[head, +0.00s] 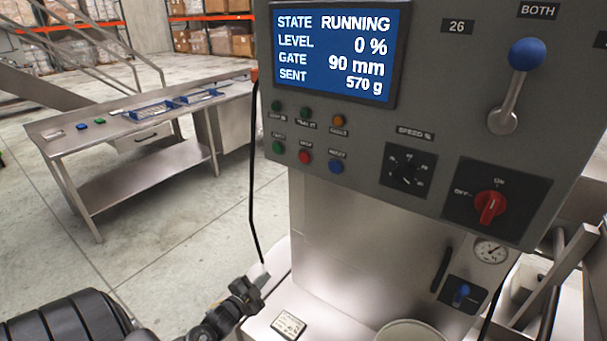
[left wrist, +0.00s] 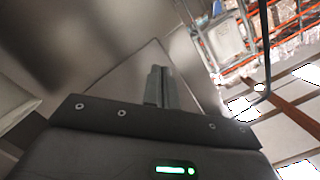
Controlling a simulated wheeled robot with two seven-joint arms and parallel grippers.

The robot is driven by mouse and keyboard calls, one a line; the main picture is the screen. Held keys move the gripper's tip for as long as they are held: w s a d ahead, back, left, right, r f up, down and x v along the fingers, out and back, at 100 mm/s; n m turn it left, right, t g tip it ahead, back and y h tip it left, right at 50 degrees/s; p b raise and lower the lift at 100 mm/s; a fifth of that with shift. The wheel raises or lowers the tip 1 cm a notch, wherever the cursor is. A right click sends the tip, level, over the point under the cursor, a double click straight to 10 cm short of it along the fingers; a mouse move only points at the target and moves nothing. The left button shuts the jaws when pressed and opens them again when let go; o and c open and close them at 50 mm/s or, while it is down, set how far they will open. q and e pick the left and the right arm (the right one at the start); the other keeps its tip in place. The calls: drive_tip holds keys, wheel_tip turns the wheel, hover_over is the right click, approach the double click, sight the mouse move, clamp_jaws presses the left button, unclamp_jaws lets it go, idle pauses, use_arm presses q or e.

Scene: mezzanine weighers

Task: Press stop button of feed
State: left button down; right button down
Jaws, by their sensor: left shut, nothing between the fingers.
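The feed machine's grey control panel (head: 420,130) fills the upper right of the head view. Its blue screen (head: 333,52) reads STATE RUNNING, LEVEL 0 %, GATE 90 mm, SENT 570 g. Below are small lamps and a row of buttons: a green button (head: 278,147), a red button (head: 305,157) whose small label seems to read STOP, and a blue button (head: 336,166). My left gripper (head: 262,275) is shut and empty, well below the buttons and apart from them. Its closed fingers show in the left wrist view (left wrist: 160,86). My right gripper is out of view.
The panel also carries a black speed knob (head: 407,171), a red switch (head: 490,207) and a blue-knobbed lever (head: 526,54). A black cable (head: 252,190) hangs left of the panel. A steel table (head: 150,150) with blue trays stands behind left, with open floor between.

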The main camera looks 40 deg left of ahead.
use_arm(q)
wheel_tip(320, 180, up, 13)
drive_tip(key=w+m+t+h, duration=0.1)
drive_tip(key=w+m+t, duration=0.1)
drive_tip(key=w+t, duration=0.1)
drive_tip(key=m+t+h, duration=0.5)
drive_tip(key=m+h, duration=0.5)
drive_tip(key=h, duration=0.1)
approach(304, 157)
drive_tip(key=s+d+r, duration=0.2)
drive_tip(key=s+r, duration=0.4)
drive_tip(key=shift+s+d+f+p, duration=0.2)
drive_tip(key=shift+f+p, duration=0.1)
drive_tip(key=shift+p, duration=0.1)
drive_tip(key=shift+w, duration=0.15)
drive_tip(key=w+b, duration=0.2)
drive_tip(key=w, duration=0.6)
drive_tip(key=shift+w+a, duration=0.1)
drive_tip(key=shift+w, duration=0.2)
